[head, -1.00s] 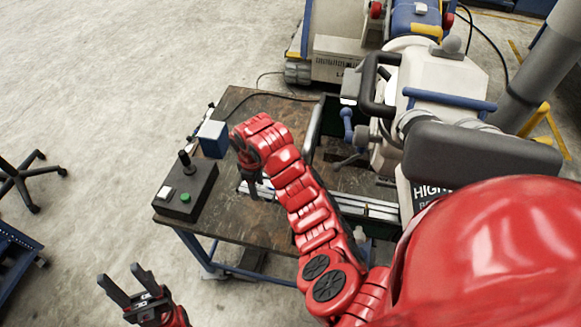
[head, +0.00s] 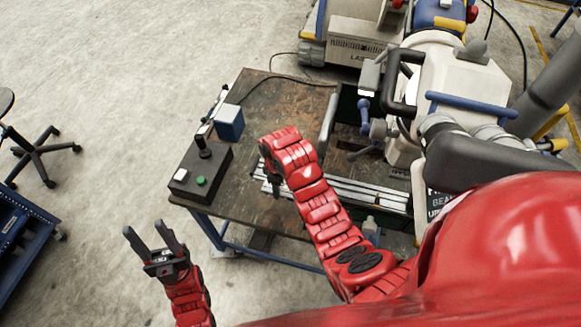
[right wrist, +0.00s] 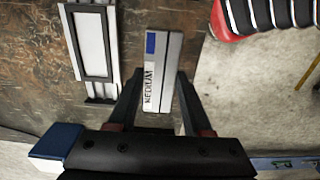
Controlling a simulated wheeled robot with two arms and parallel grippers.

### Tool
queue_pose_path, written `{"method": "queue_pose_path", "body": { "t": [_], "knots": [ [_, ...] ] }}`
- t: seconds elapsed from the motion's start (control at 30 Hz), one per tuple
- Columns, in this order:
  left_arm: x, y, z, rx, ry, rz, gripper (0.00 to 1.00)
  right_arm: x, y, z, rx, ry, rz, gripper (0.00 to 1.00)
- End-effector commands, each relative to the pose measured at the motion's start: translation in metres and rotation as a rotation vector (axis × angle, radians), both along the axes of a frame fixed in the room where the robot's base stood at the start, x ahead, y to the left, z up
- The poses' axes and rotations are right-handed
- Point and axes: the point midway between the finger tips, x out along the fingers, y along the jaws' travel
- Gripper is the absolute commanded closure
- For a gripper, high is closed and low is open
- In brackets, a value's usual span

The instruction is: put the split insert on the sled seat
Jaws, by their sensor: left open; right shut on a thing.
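The split insert (right wrist: 160,75) is a grey bar with a blue patch and the word MEDIUM in the right wrist view. My right gripper (right wrist: 158,95) is shut on it, one finger on each long side. The sled seat (right wrist: 92,45) appears as a pale rectangular frame with a dark rim, left of the insert and apart from it. In the head view my right gripper (head: 272,183) points down over the table by the pale rails (head: 345,187); the insert cannot be made out there. My left gripper (head: 154,240) is open and empty, off the table's front left.
A black control box (head: 200,170) with a stick and green button stands on the table's left edge, near a blue block (head: 229,122). The large white machine (head: 455,75) fills the right. The back left tabletop (head: 262,95) is mostly clear.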

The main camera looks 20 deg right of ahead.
Motion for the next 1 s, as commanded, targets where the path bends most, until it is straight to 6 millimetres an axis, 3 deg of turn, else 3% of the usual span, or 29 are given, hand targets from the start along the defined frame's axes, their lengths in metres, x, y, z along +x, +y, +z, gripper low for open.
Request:
{"method": "queue_pose_path", "body": {
  "t": [0.2, 0.53, 1.0],
  "knots": [
    [0.0, 0.0, -0.009, 0.0, 0.0, 0.0, 0.5, 0.001, 0.001, -0.01, 0.005, -0.003, -0.004, 1.0],
    [0.0, 0.0, -0.024, 0.0, 0.0, 0.0, 0.5, 0.0, 0.0, -0.068, -0.001, 0.002, -0.001, 1.0],
    [0.0, 0.0, -0.05, 0.0, 0.0, 0.0, 0.5, 0.064, -0.042, -0.066, -0.001, -0.005, -0.003, 1.0]
  ]
}}
